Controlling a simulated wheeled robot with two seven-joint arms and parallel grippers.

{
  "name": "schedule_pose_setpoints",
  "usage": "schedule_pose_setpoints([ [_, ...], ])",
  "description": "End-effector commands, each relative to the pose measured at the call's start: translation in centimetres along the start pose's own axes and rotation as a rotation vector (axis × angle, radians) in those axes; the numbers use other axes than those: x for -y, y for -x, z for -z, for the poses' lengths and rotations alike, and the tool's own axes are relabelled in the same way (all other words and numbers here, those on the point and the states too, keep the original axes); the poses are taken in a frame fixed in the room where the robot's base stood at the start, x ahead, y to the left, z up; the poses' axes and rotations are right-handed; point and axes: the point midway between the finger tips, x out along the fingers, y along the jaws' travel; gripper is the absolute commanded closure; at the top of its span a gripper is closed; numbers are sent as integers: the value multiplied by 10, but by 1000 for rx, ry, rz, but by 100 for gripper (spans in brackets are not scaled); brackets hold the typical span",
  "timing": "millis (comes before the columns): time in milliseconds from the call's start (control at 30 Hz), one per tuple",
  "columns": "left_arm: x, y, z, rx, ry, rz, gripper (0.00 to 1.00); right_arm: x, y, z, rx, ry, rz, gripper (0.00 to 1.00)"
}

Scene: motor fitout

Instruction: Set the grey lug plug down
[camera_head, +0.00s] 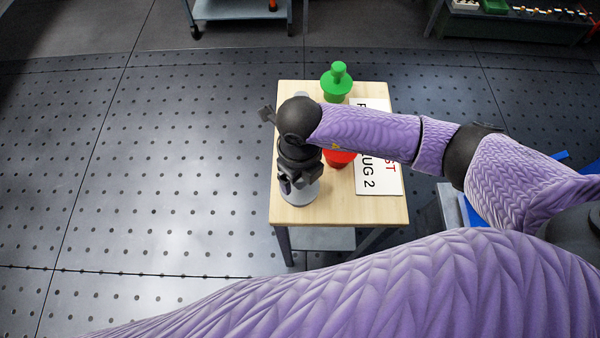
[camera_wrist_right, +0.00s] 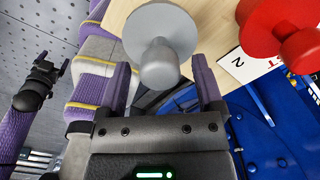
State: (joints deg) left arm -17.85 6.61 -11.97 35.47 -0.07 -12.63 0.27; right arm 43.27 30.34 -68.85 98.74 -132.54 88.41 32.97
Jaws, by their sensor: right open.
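The grey lug plug (camera_head: 302,193) stands on the front left part of the wooden table top, its broad disc seen below my gripper. In the wrist view its disc (camera_wrist_right: 143,20) and round knob (camera_wrist_right: 160,66) show, with the knob between the finger tips. My right gripper (camera_head: 292,182) is over the plug; in the wrist view its two fingers (camera_wrist_right: 163,84) are apart, with a gap on each side of the knob. What looks like my left gripper (camera_wrist_right: 62,68) shows small at the left of the wrist view; its jaws are unclear.
A green plug (camera_head: 338,84) stands at the table's (camera_head: 390,211) back. A red plug (camera_head: 338,159) is partly hidden by my right forearm. A white sign (camera_head: 377,183) ending in "UG 2" lies at the right. A cart (camera_head: 238,10) and a bench (camera_head: 510,26) are far behind.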

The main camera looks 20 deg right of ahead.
Motion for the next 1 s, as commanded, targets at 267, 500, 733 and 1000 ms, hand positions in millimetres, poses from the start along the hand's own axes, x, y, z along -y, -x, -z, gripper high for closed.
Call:
schedule_pose_setpoints([
  [267,-4,29,14,-31,0,-6,13,0,82,-1,4,1,2,15],
  [500,-4,33,15,-32,0,-6,13,0,107,0,1,0,1,15],
  [733,-5,33,14,-30,1,-6,13,0,106,0,0,1,0,15],
  [1000,-5,33,13,-27,2,-7,13,-166,174,-19,289,-71,-1119,15],
])
